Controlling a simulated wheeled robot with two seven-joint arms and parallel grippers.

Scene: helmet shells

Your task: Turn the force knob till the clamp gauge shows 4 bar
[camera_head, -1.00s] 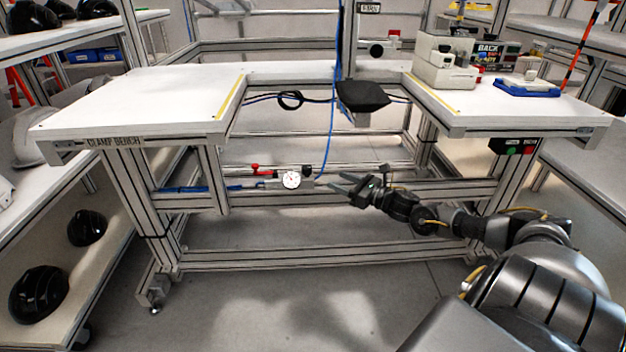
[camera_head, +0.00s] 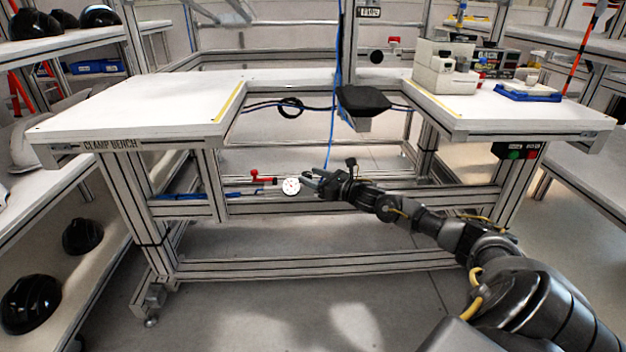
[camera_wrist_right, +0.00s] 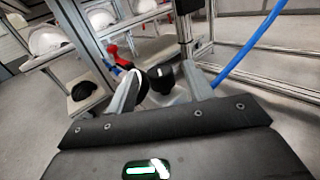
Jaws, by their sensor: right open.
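The round white clamp gauge (camera_head: 291,186) sits on the rail under the clamp bench; its needle and reading are too small to make out. My right gripper (camera_head: 308,179) is just right of the gauge, fingers pointing left. In the right wrist view the gripper (camera_wrist_right: 160,88) is open. A black knob (camera_wrist_right: 162,75) with a pale mark, apparently the force knob, shows between its fingers. I cannot tell whether the fingers touch it. A dark round part, probably the gauge, lies beside the left finger. The knob cannot be made out in the head view. My left gripper is not in view.
A red-handled valve (camera_head: 262,178) and blue hose are left of the gauge. A blue hose (camera_wrist_right: 250,50) rises to the right in the wrist view. The white bench top (camera_head: 130,105) overhangs this area. A black pad (camera_head: 362,98) hangs in the bench gap.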

